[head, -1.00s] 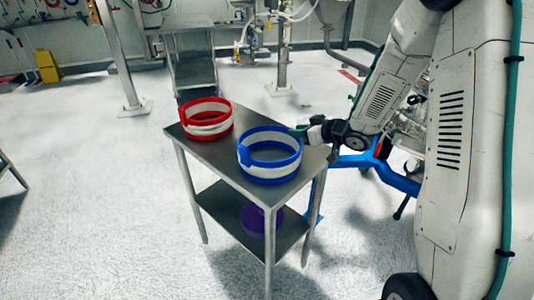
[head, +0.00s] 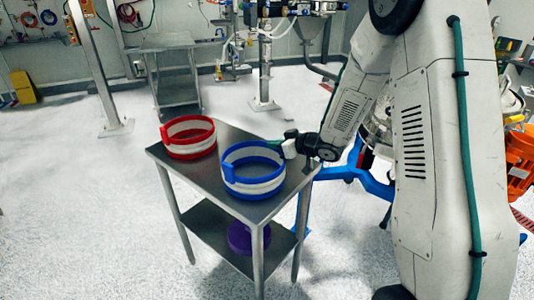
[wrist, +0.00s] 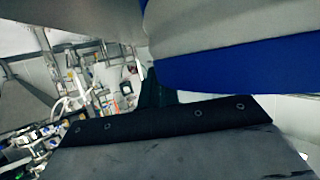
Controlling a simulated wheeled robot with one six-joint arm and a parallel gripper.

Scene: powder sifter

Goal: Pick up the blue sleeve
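The blue sleeve (head: 253,184), a round open ring with blue rims and a whitish band, sits upright on the near part of a small metal table (head: 215,188). My gripper (head: 284,142) is at the sleeve's back right rim in the head view. In the wrist view, the sleeve's blue and grey wall (wrist: 235,65) fills the upper right, close above a dark gripper part with bolts. The second finger is not clearly seen, and I cannot tell whether the gripper touches or grips the wall.
A red sleeve (head: 189,139) stands on the table to the left, behind the blue one. A purple object (head: 240,238) lies on the lower shelf. A blue frame (head: 358,172) stands right of the table. Open floor lies to the left.

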